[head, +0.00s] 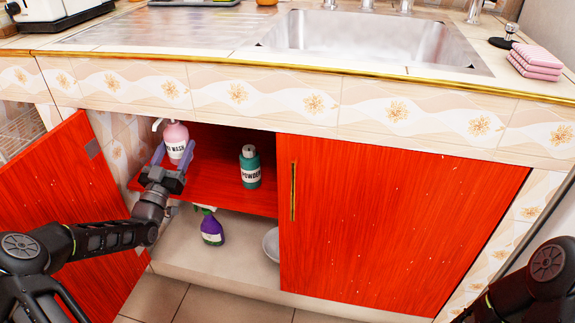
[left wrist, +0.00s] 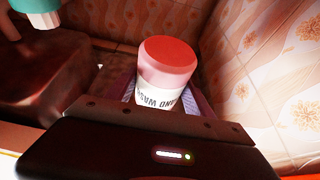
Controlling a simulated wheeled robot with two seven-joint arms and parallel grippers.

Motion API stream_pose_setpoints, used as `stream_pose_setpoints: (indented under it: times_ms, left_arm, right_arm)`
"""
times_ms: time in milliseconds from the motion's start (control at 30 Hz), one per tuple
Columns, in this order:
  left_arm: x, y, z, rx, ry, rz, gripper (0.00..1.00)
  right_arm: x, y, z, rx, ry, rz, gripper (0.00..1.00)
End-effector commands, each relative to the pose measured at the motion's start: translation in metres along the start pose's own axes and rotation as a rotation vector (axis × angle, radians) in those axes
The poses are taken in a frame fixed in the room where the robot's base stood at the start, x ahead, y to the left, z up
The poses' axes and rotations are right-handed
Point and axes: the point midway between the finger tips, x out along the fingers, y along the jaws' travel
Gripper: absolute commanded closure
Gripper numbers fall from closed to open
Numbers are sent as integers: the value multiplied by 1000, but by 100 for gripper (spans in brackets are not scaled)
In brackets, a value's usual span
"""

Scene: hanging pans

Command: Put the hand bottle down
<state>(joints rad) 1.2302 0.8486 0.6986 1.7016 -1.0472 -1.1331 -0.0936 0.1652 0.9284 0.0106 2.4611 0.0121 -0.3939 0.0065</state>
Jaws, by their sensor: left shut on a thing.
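The hand bottle (head: 176,138) is pink with a white label and a white pump top. It is at the left end of the red shelf (head: 222,188) inside the open cabinet. My left gripper (head: 172,160) reaches in from the front and is shut on the bottle, one finger on each side. In the left wrist view the bottle (left wrist: 166,75) stands between the fingers, close to the tiled side wall. I cannot tell whether its base touches the shelf. My right gripper is out of view; only part of my right arm shows at the lower right.
A green powder bottle (head: 250,168) stands on the shelf to the right. A purple spray bottle (head: 211,228) and a white dish (head: 271,244) are below. The left red door (head: 62,190) is open; the right door (head: 390,220) is shut. The sink counter overhangs above.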

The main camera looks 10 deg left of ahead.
Motion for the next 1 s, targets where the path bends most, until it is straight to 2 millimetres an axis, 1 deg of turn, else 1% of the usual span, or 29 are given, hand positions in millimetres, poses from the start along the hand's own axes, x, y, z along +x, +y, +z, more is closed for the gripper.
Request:
stream_pose_setpoints:
  times_ms: [33,133,533,667,800,900,1000]
  left_arm:
    - [-1,-3,-4,2,6,-3,100]
    - [0,-3,-6,1,9,-2,100]
    - [-1,-2,-3,0,8,-2,100]
    - [-7,-2,11,0,7,-3,100]
    - [-17,-3,36,-2,8,-4,100]
    - [-22,-3,49,-1,8,-4,100]
    - [-24,-3,54,0,8,-3,100]
  right_arm:
    - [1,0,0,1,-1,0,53]
    - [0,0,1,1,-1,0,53]
    - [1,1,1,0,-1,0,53]
    - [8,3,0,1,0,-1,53]
    - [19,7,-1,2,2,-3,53]
    - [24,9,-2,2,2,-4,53]
    - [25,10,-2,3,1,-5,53]
